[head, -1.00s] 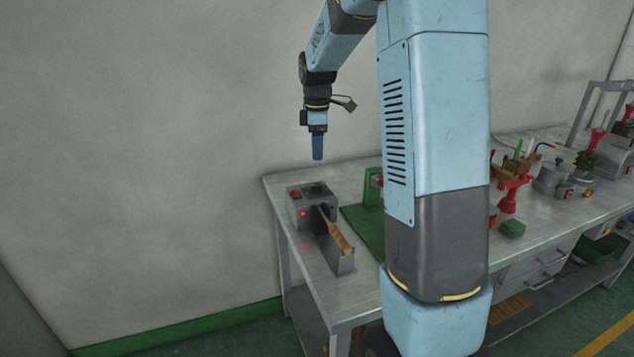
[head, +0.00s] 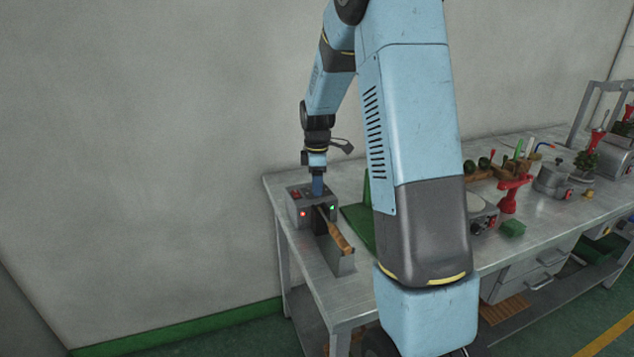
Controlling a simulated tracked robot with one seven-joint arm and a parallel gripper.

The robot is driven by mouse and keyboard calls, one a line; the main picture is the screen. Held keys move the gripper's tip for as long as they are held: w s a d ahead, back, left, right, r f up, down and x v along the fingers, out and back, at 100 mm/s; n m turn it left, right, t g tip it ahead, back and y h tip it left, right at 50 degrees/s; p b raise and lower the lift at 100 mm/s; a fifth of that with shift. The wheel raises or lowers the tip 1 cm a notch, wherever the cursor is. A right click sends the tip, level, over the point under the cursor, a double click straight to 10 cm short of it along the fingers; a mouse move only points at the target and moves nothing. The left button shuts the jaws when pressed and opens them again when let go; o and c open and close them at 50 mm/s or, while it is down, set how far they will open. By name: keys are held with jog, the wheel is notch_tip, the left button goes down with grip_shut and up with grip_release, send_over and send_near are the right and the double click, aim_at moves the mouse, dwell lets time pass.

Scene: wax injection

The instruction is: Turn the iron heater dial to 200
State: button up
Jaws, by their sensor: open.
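My gripper (head: 318,190) points straight down at the heater's top, where the dial is. Its fingers hide the dial, so its setting and any contact cannot be seen. The jaws are open.
Further right on the metal bench (head: 556,222) stand a red press (head: 513,192), a green block (head: 512,228) and a grey pot (head: 553,180). The wall is close behind.

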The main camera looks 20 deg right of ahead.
jog(key=shift+c, duration=0.3)
jog(key=c, duration=1)
